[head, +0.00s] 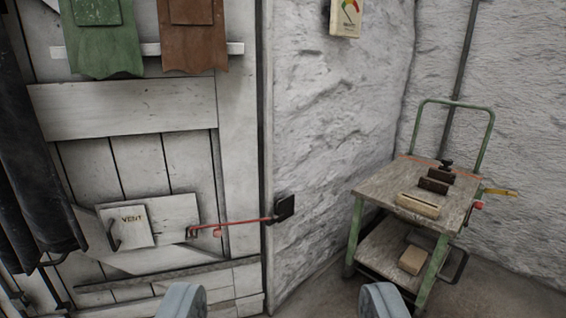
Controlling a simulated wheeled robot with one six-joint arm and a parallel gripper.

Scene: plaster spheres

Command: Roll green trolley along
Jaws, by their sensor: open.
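The green trolley (399,188) stands in the corner at the right, upright on the floor. It has a green tube frame with a tall push handle (457,104) at its back, a worn wooden top and a lower shelf. My gripper (279,300) shows at the bottom edge as two grey-blue fingertips set wide apart, with nothing between them. It is in front of and to the left of the trolley, apart from it. The right fingertip covers a little of the view near the trolley's front legs. Most of the wheels are hidden or too dark to make out.
Blocks and a brush-like tool (418,205) lie on the trolley top, and a block (412,260) lies on its shelf. A white plank door (120,108) with a red hook bar (240,223) fills the left. Rough plaster walls close in behind the trolley. Bare floor (325,296) shows left of it.

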